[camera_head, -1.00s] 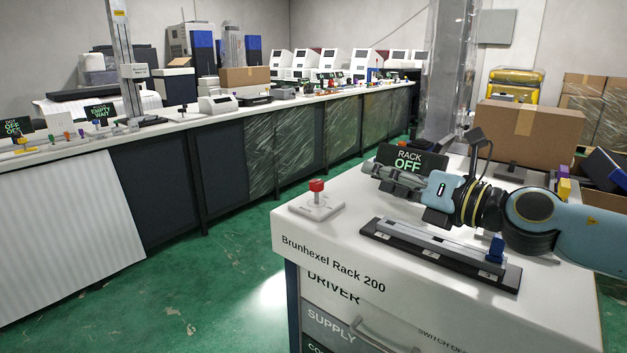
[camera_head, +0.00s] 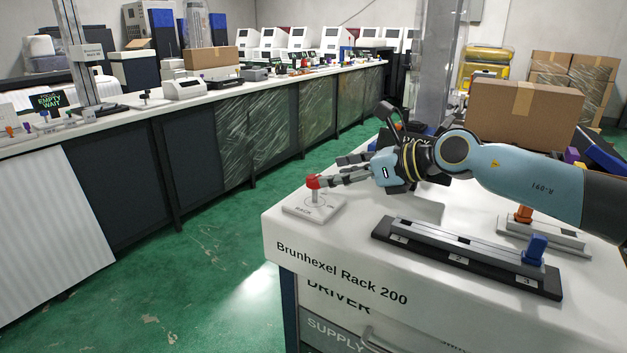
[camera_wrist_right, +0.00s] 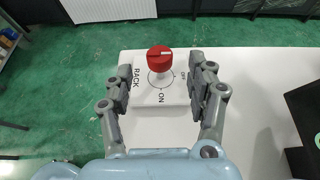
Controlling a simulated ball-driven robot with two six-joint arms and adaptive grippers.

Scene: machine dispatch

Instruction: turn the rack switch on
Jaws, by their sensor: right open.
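The rack switch is a red knob (camera_head: 313,182) on a short stem. It stands on a white plate (camera_head: 316,206) marked RACK, at the near left corner of the white rack top. In the right wrist view the red knob (camera_wrist_right: 160,58) stands above a dial ring, with ON on the gripper's side and OFF to the right. My right gripper (camera_head: 332,172) is open, its fingers reaching to the knob. In the wrist view its fingertips (camera_wrist_right: 161,67) lie either side of the knob, with gaps showing. The rack's display is hidden behind my arm. My left gripper is out of view.
A slide track (camera_head: 455,258) numbered 1 to 3 has a blue handle (camera_head: 535,248) near 3. An orange-handled device (camera_head: 523,214) stands behind it. A cardboard box (camera_head: 522,112) is at the back. Green floor (camera_head: 215,265) lies left of the rack.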

